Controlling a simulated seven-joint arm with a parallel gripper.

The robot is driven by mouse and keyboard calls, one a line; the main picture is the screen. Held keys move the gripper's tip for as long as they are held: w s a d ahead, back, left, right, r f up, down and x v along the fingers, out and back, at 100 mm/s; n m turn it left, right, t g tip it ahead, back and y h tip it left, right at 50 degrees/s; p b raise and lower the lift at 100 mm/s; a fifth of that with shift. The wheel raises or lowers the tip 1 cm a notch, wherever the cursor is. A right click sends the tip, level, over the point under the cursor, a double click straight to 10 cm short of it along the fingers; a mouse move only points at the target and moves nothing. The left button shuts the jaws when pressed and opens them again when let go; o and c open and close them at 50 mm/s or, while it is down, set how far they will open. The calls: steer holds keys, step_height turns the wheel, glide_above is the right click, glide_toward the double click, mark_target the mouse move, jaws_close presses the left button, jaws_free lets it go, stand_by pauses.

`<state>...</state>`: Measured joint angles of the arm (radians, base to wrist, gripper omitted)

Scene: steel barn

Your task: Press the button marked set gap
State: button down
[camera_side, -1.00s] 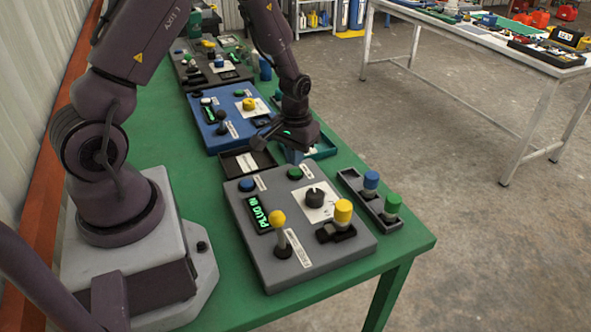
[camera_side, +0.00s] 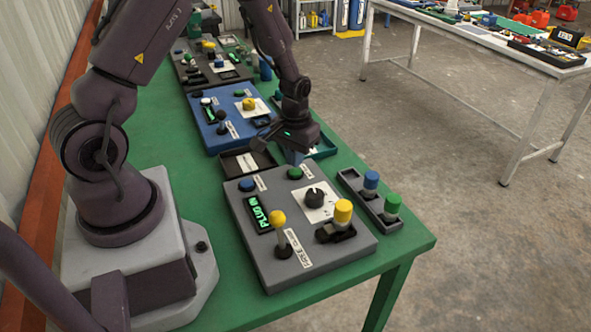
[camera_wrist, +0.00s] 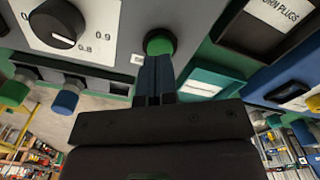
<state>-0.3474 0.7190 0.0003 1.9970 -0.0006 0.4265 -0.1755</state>
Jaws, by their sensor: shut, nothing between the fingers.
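A grey control panel (camera_side: 262,208) lies on the green table. It carries a green button (camera_side: 295,173) at its far edge and a blue button (camera_side: 247,185) at its far left corner. White labels sit by both buttons, too small to read. My gripper (camera_side: 295,159) is shut and empty, pointing down just above the green button. In the wrist view the shut fingertips (camera_wrist: 156,60) overlap the lower edge of the green button (camera_wrist: 160,40); I cannot tell whether they touch it. A label beside it is mostly cut off by the view angle.
The panel also holds a black dial (camera_side: 315,198), a yellow-knobbed lever (camera_side: 278,222), a yellow plug (camera_side: 343,211) and a lit display (camera_side: 257,219). A rack with blue and green plugs (camera_side: 371,203) stands to the right. A dark tray (camera_side: 240,164) and blue panel (camera_side: 215,137) lie behind.

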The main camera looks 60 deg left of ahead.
mark_target(295, 171)
steer(key=shift+f, duration=1.15)
steer(key=shift+r, duration=3.8)
steer(key=s+d+r+m+t, duration=0.2)
steer(key=s+d+r, duration=0.2)
steer(key=r, duration=0.3)
steer(key=s+d+r+m+t, duration=0.1)
steer(key=s+d+r+m, duration=0.1)
steer(key=s+d+r, duration=0.2)
steer(key=s+d+r+m+t, duration=0.2)
steer(key=s+d+r, duration=0.2)
steer(key=s+r, duration=0.3)
step_height(295, 171, up, 5)
steer(key=shift+d+r+t, duration=0.15)
steer(key=shift+d+t, duration=0.1)
steer(key=shift+t, duration=0.05)
